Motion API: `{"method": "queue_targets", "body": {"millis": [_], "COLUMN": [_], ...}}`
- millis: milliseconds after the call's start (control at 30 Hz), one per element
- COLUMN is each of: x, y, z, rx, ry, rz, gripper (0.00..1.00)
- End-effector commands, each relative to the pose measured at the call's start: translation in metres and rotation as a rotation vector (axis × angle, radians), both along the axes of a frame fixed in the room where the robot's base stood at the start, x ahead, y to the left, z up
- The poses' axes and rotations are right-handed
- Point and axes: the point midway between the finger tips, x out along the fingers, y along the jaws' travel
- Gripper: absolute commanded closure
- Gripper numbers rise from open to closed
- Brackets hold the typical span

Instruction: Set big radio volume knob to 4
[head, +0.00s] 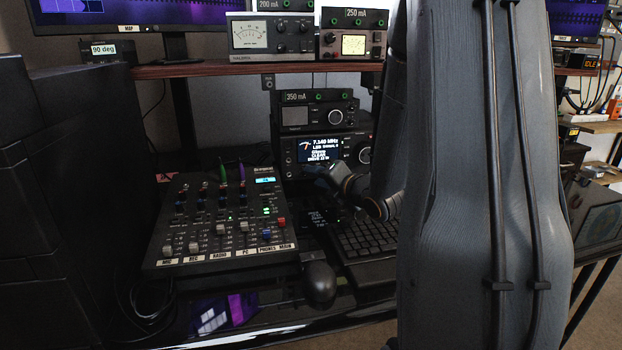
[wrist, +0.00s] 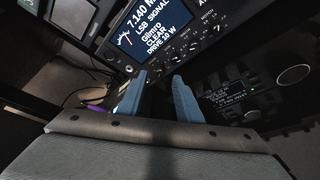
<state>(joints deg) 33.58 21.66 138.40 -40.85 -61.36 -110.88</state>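The big radio (head: 318,150) stands on the desk beneath the shelf, its screen lit with 7.140 MHz. Its large round knob (head: 364,152) is partly hidden by my arm in the head view. In the wrist view the radio's screen (wrist: 148,32) is at the top, tilted, with several small knobs (wrist: 181,48) right of and below it. The volume knob's label and its setting are too small to read. My gripper (wrist: 159,76) has two blue fingers spread apart with nothing between them, in front of the radio's lower edge. In the head view my gripper (head: 322,174) is small and dark.
A mixer (head: 222,225) with sliders is on the left, a keyboard (head: 368,240) and mouse (head: 319,282) in front. A smaller unit (head: 318,115) sits on top of the radio. A dark panel with a small display (wrist: 222,97) lies right of my fingers.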

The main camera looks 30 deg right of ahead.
Motion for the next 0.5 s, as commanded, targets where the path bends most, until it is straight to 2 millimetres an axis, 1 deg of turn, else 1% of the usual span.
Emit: {"method": "queue_targets", "body": {"millis": [33,100,200,333,500], "x": [0.008,0.016,0.025,0.031,0.031], "y": [0.002,0.001,0.002,0.001,0.001], "z": [-0.003,-0.005,-0.007,-0.007,-0.008], "rx": [0.001,0.0,0.001,0.002,0.002], "ry": [0.001,0.001,0.001,0.001,0.002], "rz": [0.001,0.002,0.0,-0.001,-0.002], "gripper": [0.68,0.68,0.68,0.68,0.68]}}
